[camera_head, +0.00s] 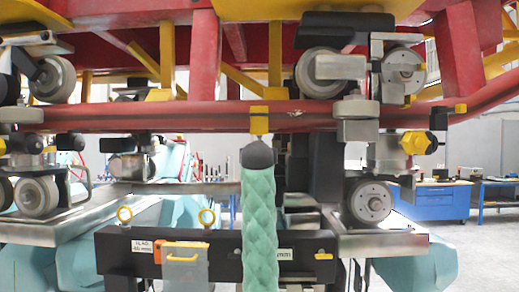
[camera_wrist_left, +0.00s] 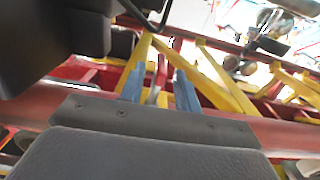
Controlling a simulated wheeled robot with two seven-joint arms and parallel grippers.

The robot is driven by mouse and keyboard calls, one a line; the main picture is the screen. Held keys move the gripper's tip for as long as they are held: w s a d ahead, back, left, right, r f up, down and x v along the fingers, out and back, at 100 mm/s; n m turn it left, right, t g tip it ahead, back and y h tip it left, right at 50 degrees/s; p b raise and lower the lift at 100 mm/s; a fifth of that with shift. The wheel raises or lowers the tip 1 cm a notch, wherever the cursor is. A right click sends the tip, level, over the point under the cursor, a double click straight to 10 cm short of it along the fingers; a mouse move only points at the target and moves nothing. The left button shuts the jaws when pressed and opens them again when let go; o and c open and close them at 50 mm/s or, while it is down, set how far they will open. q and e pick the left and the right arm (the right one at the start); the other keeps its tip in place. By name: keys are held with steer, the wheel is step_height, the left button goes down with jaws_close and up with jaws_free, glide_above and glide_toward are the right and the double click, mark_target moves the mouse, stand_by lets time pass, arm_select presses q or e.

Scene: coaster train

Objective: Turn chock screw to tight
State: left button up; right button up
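No part is clearly marked as the chock screw, and I cannot tell which one it is. In the left wrist view, my left gripper (camera_wrist_left: 160,88) shows two bluish fingers standing apart. A thin grey-red upright shows between them; I cannot tell if it touches. Neither gripper is recognisable in the head view, and the right one shows nowhere.
A red tube (camera_head: 190,116) of the coaster car crosses the head view, with wheel assemblies (camera_head: 400,70) at both sides. Blue workbenches (camera_head: 433,203) stand behind right.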

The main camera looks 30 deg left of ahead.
arm_select(q)
steer(key=shift+p+x, duration=0.6)
steer(key=shift+x, duration=0.85)
jaws_close()
